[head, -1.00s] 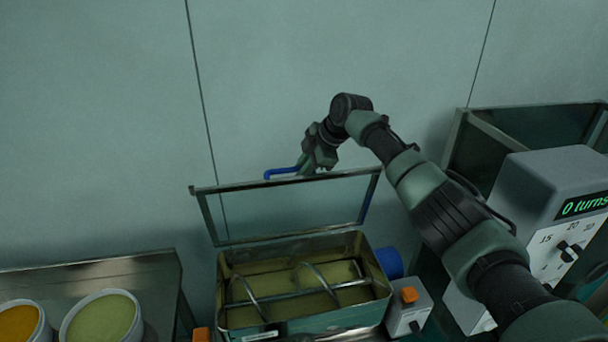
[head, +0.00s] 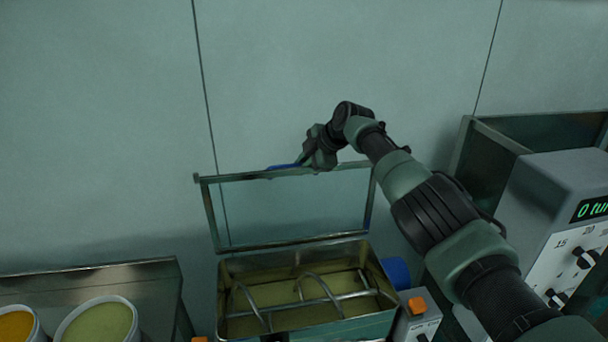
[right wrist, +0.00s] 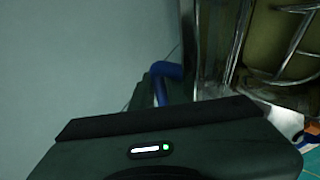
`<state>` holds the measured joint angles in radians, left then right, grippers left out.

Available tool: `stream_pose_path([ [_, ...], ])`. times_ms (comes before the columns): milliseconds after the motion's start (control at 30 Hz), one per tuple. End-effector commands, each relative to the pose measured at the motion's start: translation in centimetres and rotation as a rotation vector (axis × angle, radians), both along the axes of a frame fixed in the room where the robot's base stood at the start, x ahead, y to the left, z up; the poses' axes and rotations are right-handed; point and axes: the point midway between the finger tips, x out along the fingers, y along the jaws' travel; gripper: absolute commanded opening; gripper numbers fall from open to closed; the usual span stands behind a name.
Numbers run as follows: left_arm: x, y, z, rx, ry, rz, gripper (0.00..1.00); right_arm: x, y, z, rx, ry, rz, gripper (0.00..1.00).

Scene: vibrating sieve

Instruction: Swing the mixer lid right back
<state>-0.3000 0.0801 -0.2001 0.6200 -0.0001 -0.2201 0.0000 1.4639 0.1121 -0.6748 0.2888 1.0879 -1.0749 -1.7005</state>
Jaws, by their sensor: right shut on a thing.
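The mixer (head: 340,326) is an open metal trough with curved mixing bars (head: 310,288) over a pale yellow-green content. Its lid (head: 290,241), a metal frame with a see-through pane, stands raised at the back of the trough. A blue handle (head: 284,166) is on the lid's upper edge; it also shows in the right wrist view (right wrist: 168,70). My right gripper (head: 305,162) is at that upper edge, shut on the blue handle; its fingertips are mostly hidden in both views. My left gripper is not in view.
A grey control box (head: 560,200) with a green display and dials stands at the right, beside a metal bin (head: 480,150). A small box with an orange button (head: 417,305) is right of the mixer. Tubs (head: 97,325) stand on a metal table at the left. The wall is close behind.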

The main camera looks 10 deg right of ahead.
Motion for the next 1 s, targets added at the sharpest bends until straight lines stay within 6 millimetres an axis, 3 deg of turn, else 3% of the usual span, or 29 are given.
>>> stream_pose_path([
  [267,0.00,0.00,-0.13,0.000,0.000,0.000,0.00,0.22,-0.04,-0.26,-0.004,-0.011,0.002,0.00],
  [300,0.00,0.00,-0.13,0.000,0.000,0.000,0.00,0.22,-0.05,-0.27,-0.004,-0.010,0.002,0.20],
  [367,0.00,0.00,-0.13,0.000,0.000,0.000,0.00,0.21,-0.08,-0.30,-0.004,-0.010,0.001,0.37],
  [400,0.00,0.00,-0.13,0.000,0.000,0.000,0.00,0.20,-0.10,-0.32,-0.005,-0.009,0.001,0.40],
  [667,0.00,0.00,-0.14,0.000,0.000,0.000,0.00,0.14,-0.26,-0.55,-0.006,-0.004,-0.001,0.40],
  [700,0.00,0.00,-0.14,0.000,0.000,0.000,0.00,0.13,-0.27,-0.58,-0.007,-0.003,-0.001,0.51],
  [733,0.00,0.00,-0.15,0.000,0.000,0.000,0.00,0.12,-0.29,-0.60,-0.006,-0.003,-0.002,0.53],
  [1000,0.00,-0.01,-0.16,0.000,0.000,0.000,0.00,0.06,-0.42,-0.86,-0.009,0.001,-0.003,0.53],
])
